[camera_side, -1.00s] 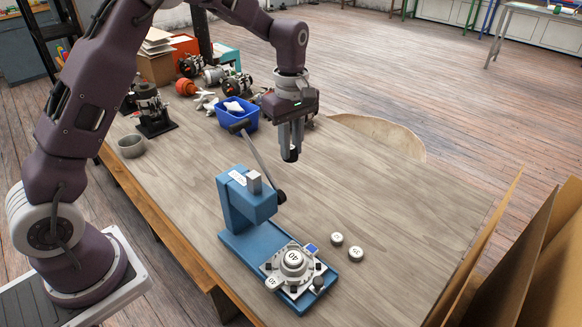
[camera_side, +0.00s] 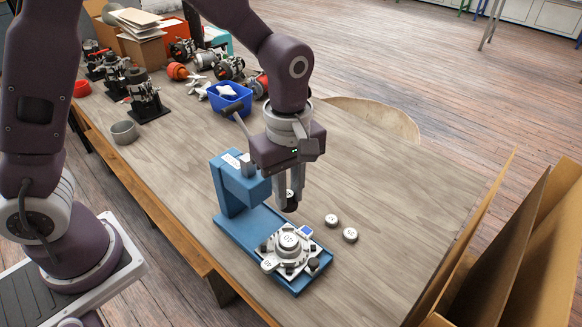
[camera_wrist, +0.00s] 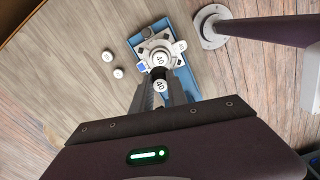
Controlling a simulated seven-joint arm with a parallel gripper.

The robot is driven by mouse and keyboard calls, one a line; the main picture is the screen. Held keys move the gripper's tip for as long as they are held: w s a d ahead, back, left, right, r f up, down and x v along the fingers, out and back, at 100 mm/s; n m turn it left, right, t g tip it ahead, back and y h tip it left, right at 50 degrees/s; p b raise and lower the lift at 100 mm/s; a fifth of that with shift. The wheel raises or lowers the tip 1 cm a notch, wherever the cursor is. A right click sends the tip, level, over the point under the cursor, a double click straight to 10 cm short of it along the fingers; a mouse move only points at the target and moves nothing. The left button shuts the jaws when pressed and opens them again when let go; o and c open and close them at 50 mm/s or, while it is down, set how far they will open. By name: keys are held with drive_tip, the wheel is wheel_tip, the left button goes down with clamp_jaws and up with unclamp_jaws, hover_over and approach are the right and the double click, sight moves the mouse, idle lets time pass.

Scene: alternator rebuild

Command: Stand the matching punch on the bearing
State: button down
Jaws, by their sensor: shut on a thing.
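My gripper (camera_side: 288,203) is shut on a punch (camera_side: 290,199), a short dark cylinder with a white top. In the wrist view its top reads 40 (camera_wrist: 160,86). The round bearing (camera_side: 289,241), pale and marked 40, sits in the middle of a light metal housing (camera_side: 272,264) on the blue press base. It also shows in the wrist view (camera_wrist: 159,60). The held punch hangs above the table, short of the bearing and apart from it. Two other white-topped punches (camera_side: 331,220) (camera_side: 350,235) stand on the table to the right; their markings are too small to read surely.
The blue press (camera_side: 236,188) with its upright head and lever stands just left of my gripper. A blue bin (camera_side: 229,99) and several alternators (camera_side: 228,68) are at the back. Cardboard panels (camera_side: 530,240) rise at the right. The table's right middle is clear.

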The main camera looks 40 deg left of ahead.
sight(289, 194)
drive_tip(key=shift+f, duration=4)
drive_tip(key=shift+f, duration=0.1)
drive_tip(key=shift+f, duration=1.25)
drive_tip(key=shift+f, duration=0.1)
drive_tip(key=c, duration=1.2)
unclamp_jaws()
drive_tip(key=shift+c, duration=0.2)
drive_tip(key=shift+r, duration=4)
